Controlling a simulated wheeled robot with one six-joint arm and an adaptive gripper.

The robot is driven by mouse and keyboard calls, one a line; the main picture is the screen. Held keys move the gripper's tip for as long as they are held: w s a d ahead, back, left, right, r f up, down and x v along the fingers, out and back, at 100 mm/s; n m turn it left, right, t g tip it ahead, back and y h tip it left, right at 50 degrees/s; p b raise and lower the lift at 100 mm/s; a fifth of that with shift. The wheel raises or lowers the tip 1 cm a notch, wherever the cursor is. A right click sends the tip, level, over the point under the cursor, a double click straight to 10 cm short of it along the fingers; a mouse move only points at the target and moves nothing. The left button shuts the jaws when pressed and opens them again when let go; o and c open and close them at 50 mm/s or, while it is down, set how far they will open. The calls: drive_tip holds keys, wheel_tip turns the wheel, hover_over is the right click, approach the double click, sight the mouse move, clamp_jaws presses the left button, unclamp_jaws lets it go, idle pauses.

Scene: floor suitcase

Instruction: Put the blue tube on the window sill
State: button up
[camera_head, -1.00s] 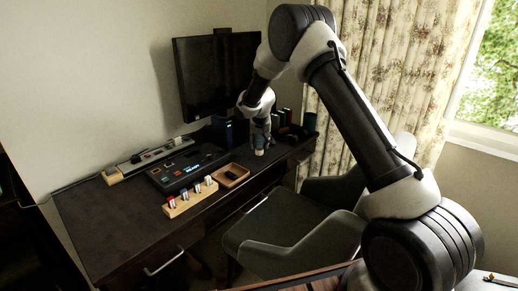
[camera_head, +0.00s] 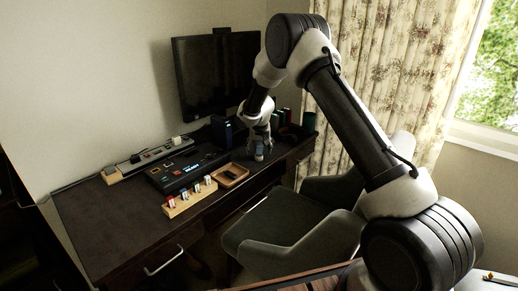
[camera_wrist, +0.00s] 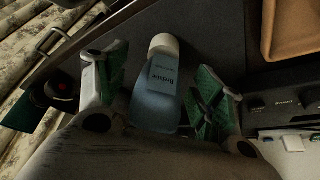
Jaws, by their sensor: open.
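The blue tube (camera_wrist: 157,98), pale blue with a white cap and a printed label, lies on the dark desk in the wrist view. My gripper (camera_wrist: 159,82) is open, with one green-padded finger on each side of the tube and visible gaps between. In the head view my gripper (camera_head: 262,150) is low over the desk near its front edge, and the tube is mostly hidden there. The window sill (camera_head: 486,137) is at the far right, below the bright window, and looks bare where visible.
The desk (camera_head: 95,222) holds a monitor (camera_head: 215,73), a black console (camera_head: 187,168), a power strip (camera_head: 150,156), a wooden block with small sticks (camera_head: 190,199) and a wooden tray (camera_head: 231,176). A grey chair (camera_head: 300,220) stands in front. A curtain (camera_head: 395,70) hangs left of the window.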

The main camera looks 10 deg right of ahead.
drive_tip(key=v, duration=1.2)
drive_tip(key=shift+r, duration=0.2)
